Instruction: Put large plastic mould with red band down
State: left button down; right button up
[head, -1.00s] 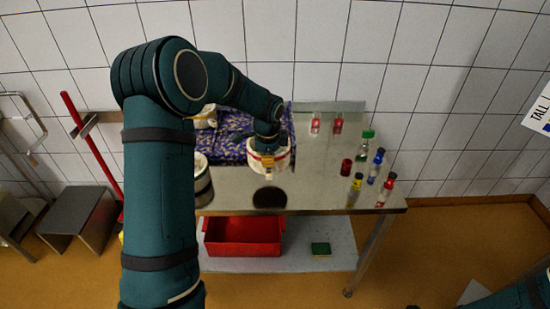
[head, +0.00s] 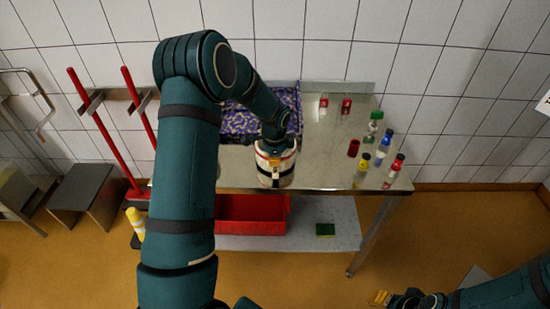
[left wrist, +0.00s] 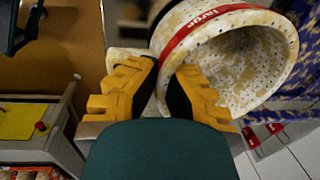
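The large plastic mould (head: 287,157) is white and speckled with a red band. My left gripper (left wrist: 166,72) is shut on its wall, one yellow finger on each side. In the left wrist view the mould (left wrist: 195,30) is tilted, its open mouth showing and "large" printed on the band. In the head view it is at the front edge of the steel table (head: 330,160); a dark band shows below the red one, and I cannot tell whether it belongs to another thing or whether the mould touches the table. My right gripper (head: 380,298) is low at the bottom, its opening unclear.
A purple patterned cloth (head: 240,123) lies behind the mould. Several bottles, one with a green cap (head: 373,125), and a red cup (head: 353,148) stand at the table's right. A red bin (head: 250,215) and a sponge (head: 325,230) are on the lower shelf. The table's middle is clear.

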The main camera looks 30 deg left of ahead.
pick_arm(q)
jog(key=c, duration=1.1)
grip_release()
jog(key=shift+f, duration=0.1)
jog(key=shift+c, duration=0.2)
notch_tip(320, 180, up, 12)
jog(key=s+p, duration=0.1)
jog(key=s+d+f+n+h, duration=0.2)
jog(key=s+d+f+n, duration=0.15)
jog(key=d+f, duration=0.5)
jog(key=s+d+f+n+h, duration=0.2)
jog(key=s+d+f+n, duration=0.15)
jog(key=d+f, duration=0.55)
jog(key=s+d+f+n, duration=0.4)
jog(key=s+d+n, duration=0.2)
jog(key=s, duration=0.6)
jog(key=shift+d+n+t+h, duration=0.3)
jog(key=shift+d+t, duration=0.1)
jog(key=shift+d, duration=0.6)
jog(key=shift+s+f, duration=0.1)
jog(key=shift+f, duration=0.1)
